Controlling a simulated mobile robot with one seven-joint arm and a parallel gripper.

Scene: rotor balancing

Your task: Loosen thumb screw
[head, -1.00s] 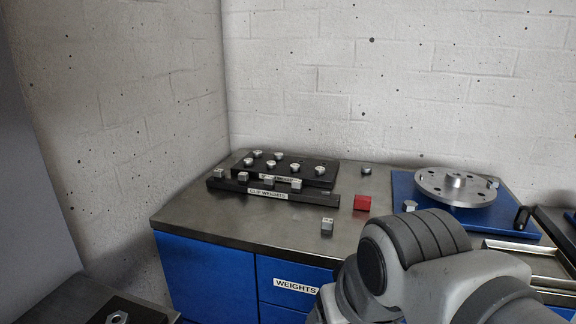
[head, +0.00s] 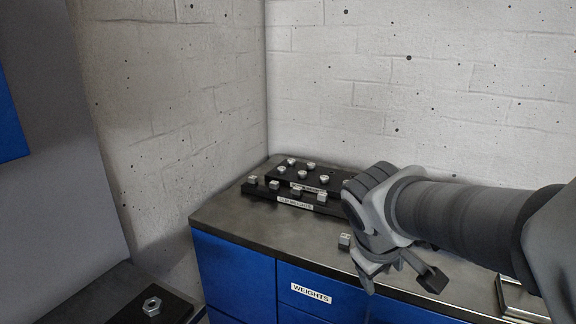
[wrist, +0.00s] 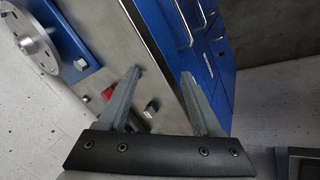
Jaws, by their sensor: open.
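My gripper (head: 402,278) is open and empty, held out over the front edge of the metal-topped bench. Its spread fingers (wrist: 160,78) also show in the wrist view, with nothing between them. The silver rotor disc (wrist: 32,45) on its blue base (wrist: 78,30) is at the upper left of the wrist view, well away from the fingers. A small silver screw-like piece (wrist: 81,64) stands at the edge of that base; I cannot tell whether it is the thumb screw. In the head view my arm hides the rotor area.
A black rack with silver-headed pieces (head: 323,179) and a clip weights rail (head: 262,191) stand at the bench's back left. A loose grey block (head: 344,241) and a red block (wrist: 108,93) lie on the bench. A hex nut (head: 152,306) sits on the lower left bench.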

